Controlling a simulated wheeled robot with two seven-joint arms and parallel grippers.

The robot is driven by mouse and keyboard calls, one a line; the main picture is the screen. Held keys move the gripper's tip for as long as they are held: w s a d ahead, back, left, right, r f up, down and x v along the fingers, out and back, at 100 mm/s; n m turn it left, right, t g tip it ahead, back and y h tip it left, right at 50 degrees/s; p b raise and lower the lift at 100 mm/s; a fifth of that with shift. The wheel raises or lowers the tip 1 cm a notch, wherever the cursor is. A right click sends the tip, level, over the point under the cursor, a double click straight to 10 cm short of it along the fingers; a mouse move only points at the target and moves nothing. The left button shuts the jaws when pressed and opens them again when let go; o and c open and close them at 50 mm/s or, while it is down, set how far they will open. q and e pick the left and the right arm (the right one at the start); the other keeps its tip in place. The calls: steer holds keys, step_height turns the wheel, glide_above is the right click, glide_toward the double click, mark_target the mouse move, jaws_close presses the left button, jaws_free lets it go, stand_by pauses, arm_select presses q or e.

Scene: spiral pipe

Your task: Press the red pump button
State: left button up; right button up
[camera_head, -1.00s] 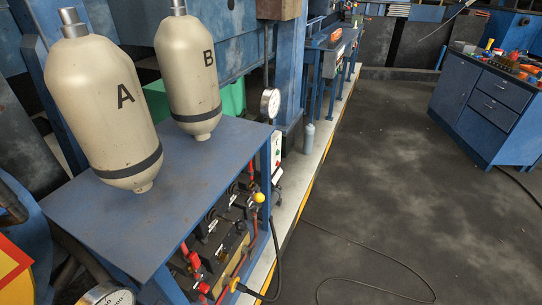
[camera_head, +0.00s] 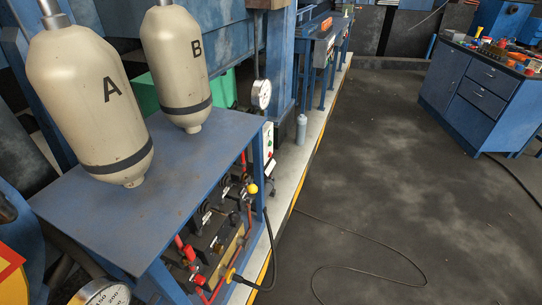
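A narrow white control box (camera_head: 268,139) stands on the side of the blue stand, just right of its back corner post. Small green and red spots show on its face, too small to tell which is the red pump button. Red-handled parts (camera_head: 186,250) and a yellow ball knob (camera_head: 252,189) sit on the valve panel (camera_head: 215,240) under the tabletop. Neither of my grippers is in view.
Two beige tanks, A (camera_head: 92,100) and B (camera_head: 178,75), stand over the blue tabletop (camera_head: 140,185). A round gauge (camera_head: 261,94) is behind. A black cable (camera_head: 340,268) lies on the open dark floor. A blue cabinet (camera_head: 470,95) stands at right.

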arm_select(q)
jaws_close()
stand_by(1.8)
